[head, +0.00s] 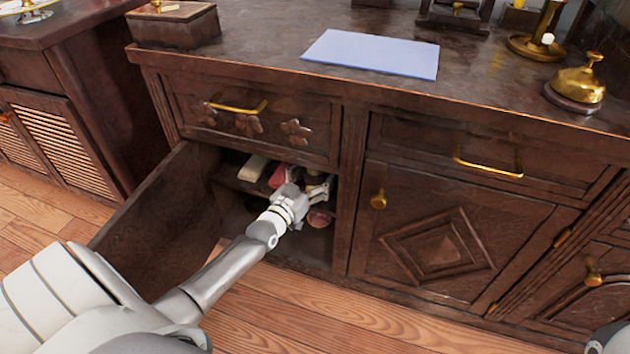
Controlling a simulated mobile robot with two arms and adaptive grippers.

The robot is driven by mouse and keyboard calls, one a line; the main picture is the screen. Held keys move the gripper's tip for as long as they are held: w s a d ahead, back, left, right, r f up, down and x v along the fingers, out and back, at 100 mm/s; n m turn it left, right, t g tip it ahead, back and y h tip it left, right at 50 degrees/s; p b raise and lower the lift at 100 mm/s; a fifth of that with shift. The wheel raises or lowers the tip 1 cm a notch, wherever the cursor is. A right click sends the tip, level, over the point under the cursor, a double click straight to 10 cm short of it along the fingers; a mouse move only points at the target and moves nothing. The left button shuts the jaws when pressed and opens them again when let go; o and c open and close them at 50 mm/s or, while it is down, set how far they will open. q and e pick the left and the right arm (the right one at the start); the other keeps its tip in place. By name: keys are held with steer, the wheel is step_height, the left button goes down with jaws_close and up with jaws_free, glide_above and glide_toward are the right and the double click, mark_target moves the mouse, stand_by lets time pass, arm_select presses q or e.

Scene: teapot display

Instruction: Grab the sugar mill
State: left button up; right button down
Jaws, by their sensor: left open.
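My left arm reaches from the lower left into the open lower-left cabinet (346,190) of the dark wooden counter. My left gripper (322,190) is open inside the cabinet, in front of its shelf. A pink-red item (278,177) and a pale, block-like item (254,167) are on the shelf, left of the gripper. A small reddish, rounded item (318,219) shows just below the gripper. I cannot tell which of these, if any, is the sugar mill. The gripper and wrist hide part of the cabinet's inside. My right gripper is not in view.
The open cabinet door (160,225) stands left of my forearm. A drawer with a brass handle (238,108) is above the opening. On the countertop are a blue sheet (372,53), a brass bell (578,84), a candle holder (538,45) and a wooden box (174,26).

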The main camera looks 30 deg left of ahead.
arm_select(q)
steer(key=shift+w, duration=0.5)
steer(key=shift+c, duration=0.4)
steer(key=c, duration=1.2)
steer(key=shift+c, duration=0.5)
steer(key=shift+r, duration=0.1)
